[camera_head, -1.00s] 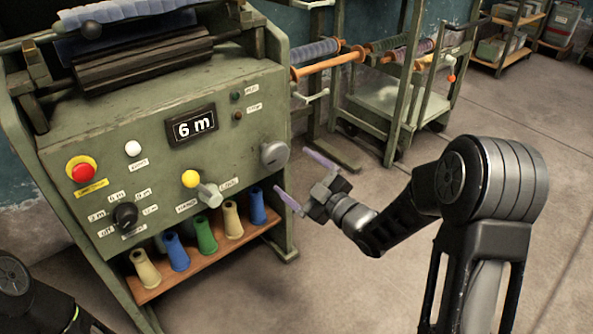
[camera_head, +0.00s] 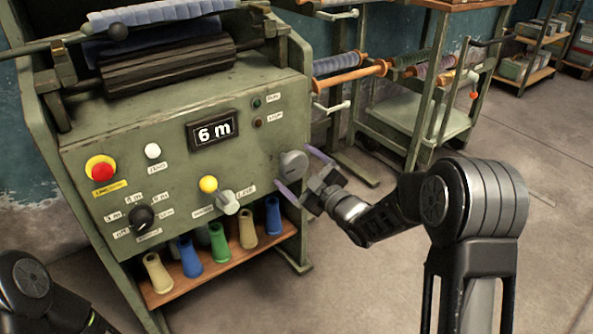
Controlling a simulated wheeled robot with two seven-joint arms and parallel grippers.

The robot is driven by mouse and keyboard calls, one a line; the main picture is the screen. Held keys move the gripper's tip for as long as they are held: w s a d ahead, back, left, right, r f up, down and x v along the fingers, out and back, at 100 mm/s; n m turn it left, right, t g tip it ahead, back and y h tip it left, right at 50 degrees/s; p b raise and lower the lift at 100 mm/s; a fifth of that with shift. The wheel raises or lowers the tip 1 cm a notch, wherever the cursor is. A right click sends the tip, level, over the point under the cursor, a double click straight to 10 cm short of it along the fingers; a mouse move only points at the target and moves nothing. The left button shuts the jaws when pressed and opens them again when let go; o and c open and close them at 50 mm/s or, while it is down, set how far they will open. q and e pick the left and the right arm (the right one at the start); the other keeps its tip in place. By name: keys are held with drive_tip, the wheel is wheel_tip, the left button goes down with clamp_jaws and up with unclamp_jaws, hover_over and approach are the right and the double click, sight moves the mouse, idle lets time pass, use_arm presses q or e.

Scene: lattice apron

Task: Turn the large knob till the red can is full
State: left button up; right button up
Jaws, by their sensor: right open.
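A round grey knob (camera_head: 293,164) sits at the right of the green machine's front panel. It looks like the largest knob there. My right gripper (camera_head: 291,166) is open, its two purple fingers pointing at this knob. One fingertip shows above right of the knob and one below it. I cannot tell whether they touch it. A smaller black knob (camera_head: 142,217) with a marked scale is at the panel's lower left. I see no red can. My left gripper is out of view; only part of that arm shows at lower left.
The panel also has a red button (camera_head: 102,171), a white button (camera_head: 152,151) and a yellow-tipped grey lever (camera_head: 228,202). Several coloured cones stand on a wooden shelf (camera_head: 215,265) below. A green rack (camera_head: 421,110) stands behind right. The floor (camera_head: 375,270) at right is clear.

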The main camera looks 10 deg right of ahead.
drive_tip(key=shift+w, duration=0.1)
drive_tip(key=shift+c, duration=0.5)
drive_tip(key=c, duration=1.3)
